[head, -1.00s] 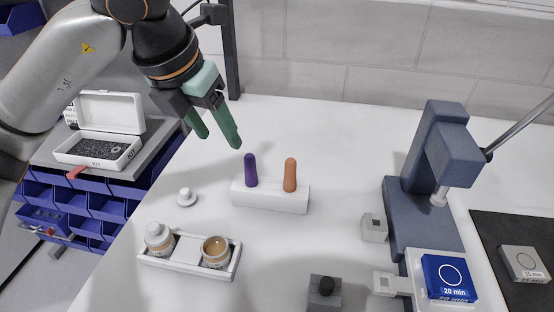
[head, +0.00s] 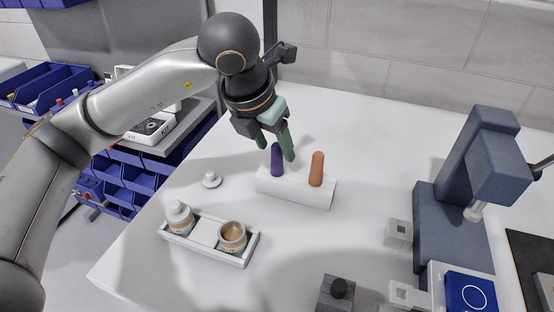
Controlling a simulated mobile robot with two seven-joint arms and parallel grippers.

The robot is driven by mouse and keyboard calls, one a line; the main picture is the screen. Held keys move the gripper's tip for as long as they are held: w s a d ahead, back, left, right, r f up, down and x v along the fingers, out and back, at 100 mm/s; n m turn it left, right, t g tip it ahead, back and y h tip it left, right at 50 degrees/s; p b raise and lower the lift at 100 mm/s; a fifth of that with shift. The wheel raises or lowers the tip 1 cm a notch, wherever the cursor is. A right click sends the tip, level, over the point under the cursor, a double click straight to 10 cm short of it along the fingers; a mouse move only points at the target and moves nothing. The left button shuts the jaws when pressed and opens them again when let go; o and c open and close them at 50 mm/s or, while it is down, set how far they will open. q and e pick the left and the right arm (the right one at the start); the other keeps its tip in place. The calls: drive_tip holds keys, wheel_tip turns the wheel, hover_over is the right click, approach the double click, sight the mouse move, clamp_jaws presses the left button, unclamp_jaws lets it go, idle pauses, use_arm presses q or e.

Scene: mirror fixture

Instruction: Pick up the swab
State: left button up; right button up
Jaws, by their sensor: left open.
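No thing is plainly marked as the swab. A purple handle (head: 277,162) and an orange handle (head: 316,169) stand upright in a white block (head: 297,190) on the bench. My left gripper (head: 276,152) comes down from above with its green fingers open. In the picture its fingertips overlap the top of the purple handle, one to each side. I cannot tell whether they touch it or are still above or behind it. The orange handle stands to the right, clear of the fingers. My right gripper is not in view.
A white tray (head: 206,257) with a bottle (head: 180,217) and an open jar (head: 232,237) stands front left of the block. A small white cap (head: 211,180) lies nearby. A blue-grey press (head: 450,215) stands at right, and a grey block with a black knob (head: 336,293) in front.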

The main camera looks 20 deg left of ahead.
sight(277, 165)
use_arm(q)
drive_tip(key=x, duration=0.3)
drive_tip(key=shift+f, duration=0.4)
clamp_jaws()
idle(0.3)
